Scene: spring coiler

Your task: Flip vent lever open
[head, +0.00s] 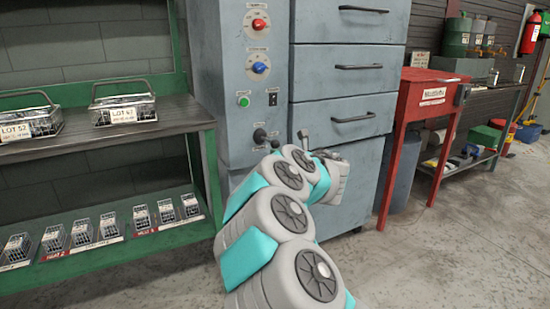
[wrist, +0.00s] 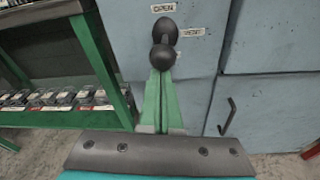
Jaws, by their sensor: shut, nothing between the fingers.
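The vent lever (wrist: 164,29) is black with a round knob (wrist: 163,57), on the blue-grey cabinet front below an "OPEN" label (wrist: 163,8). A second small label, seemingly "VENT", sits to its right. In the head view the lever (head: 260,135) shows low on the narrow control panel, just above my arm. My gripper (wrist: 161,80) shows in the wrist view as green fingers, shut and empty. Their tips line up with the knob and overlap its lower edge in the picture; I cannot tell whether they touch. In the head view my arm hides the fingers.
The panel also carries a red knob (head: 258,24), a blue knob (head: 260,67) and a green button (head: 244,101). Grey drawers (head: 347,70) stand to the right, then a red stand (head: 415,100). A green-framed shelf (head: 165,127) with wire baskets is at left. Floor at right is open.

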